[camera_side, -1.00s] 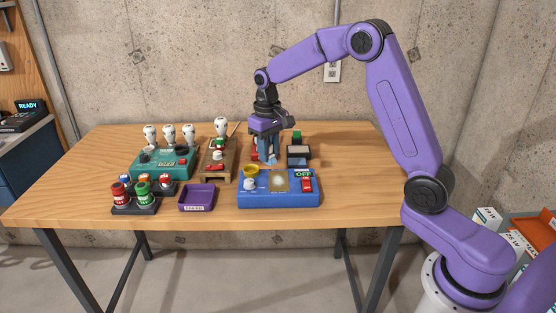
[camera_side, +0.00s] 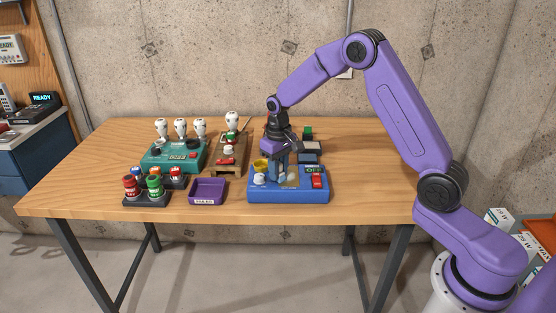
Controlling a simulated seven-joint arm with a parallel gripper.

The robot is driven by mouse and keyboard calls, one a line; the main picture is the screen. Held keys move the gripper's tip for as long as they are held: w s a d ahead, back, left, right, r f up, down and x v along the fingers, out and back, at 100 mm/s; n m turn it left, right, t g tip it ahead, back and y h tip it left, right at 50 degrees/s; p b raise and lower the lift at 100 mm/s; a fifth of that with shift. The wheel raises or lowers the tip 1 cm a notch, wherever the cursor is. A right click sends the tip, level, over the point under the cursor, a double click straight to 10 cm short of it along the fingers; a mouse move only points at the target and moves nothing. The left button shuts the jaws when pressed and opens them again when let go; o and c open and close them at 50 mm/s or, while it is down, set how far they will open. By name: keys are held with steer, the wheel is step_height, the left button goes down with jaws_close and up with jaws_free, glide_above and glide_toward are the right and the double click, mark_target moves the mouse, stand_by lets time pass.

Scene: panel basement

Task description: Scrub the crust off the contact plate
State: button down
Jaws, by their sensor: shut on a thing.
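The blue control box (camera_side: 313,195) stands near the front edge of the table. On its top, the contact plate (camera_side: 292,181) shows as a small patch, partly hidden behind my gripper. How much tan crust is on it is hard to tell. My gripper (camera_side: 278,178) points down over the box, at the left side of the plate. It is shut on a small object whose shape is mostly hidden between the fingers. I cannot tell if that object touches the plate.
The box also carries a yellow ring (camera_side: 260,165), a white knob (camera_side: 259,178) and a red switch (camera_side: 318,181). A purple tray (camera_side: 208,192) and a stand of red and green pots (camera_side: 147,196) are left. A teal box (camera_side: 172,157) and wooden stand (camera_side: 228,165) are behind.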

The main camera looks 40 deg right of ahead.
mark_target(300, 174)
steer(key=shift+s+d, duration=2.15)
steer(key=shift+d, duration=0.15)
steer(key=shift+w+d, duration=0.3)
steer(key=shift+w, duration=0.35)
steer(key=shift+w+a, duration=2.15)
steer(key=shift+a, duration=0.05)
steer(key=shift+w+d, duration=0.4)
steer(key=shift+d, duration=0.25)
steer(key=shift+s+d, duration=2.2)
steer(key=shift+s, duration=0.1)
step_height(300, 174, up, 8)
steer(key=shift+r, duration=0.15)
steer(key=shift+w+a, duration=0.15)
